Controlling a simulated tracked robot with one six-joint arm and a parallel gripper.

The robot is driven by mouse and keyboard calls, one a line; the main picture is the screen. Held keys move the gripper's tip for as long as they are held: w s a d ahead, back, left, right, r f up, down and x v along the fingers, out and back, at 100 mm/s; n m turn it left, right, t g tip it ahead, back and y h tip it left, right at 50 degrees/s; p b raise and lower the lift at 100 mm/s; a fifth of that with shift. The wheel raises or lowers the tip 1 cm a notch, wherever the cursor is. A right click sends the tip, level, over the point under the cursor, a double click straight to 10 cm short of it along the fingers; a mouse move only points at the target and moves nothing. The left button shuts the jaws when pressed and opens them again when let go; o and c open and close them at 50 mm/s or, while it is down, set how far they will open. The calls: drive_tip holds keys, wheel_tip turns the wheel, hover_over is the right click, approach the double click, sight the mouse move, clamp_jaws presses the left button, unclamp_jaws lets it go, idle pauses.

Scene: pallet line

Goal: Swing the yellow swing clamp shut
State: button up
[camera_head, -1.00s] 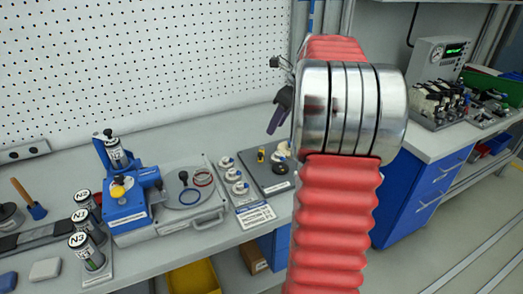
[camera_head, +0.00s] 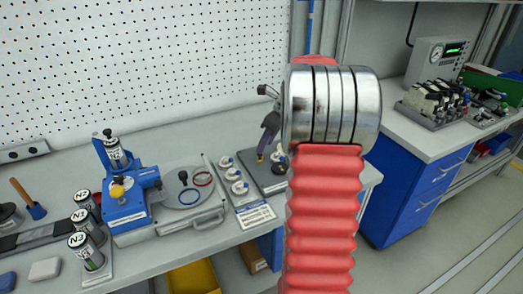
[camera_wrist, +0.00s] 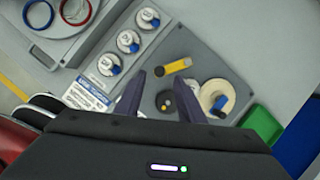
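In the wrist view a short yellow bar with dark ends (camera_wrist: 174,67), which looks like the yellow swing clamp, lies over the dark grey plate (camera_wrist: 205,62). In the head view my gripper (camera_head: 266,148) hangs over the plate and hides most of the clamp. I cannot tell whether it touches anything.
Several white pieces with blue tabs (camera_head: 234,176) stand on a tray left of the plate. A blue fixture (camera_head: 127,205) and a grey case (camera_head: 195,220) are further left. In the wrist view a green bin (camera_wrist: 262,125) is at right. A pegboard wall (camera_head: 150,70) stands behind.

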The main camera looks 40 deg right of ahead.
drive_tip(key=shift+x, duration=2.1)
clamp_jaws()
drive_tip(key=shift+a, duration=0.1)
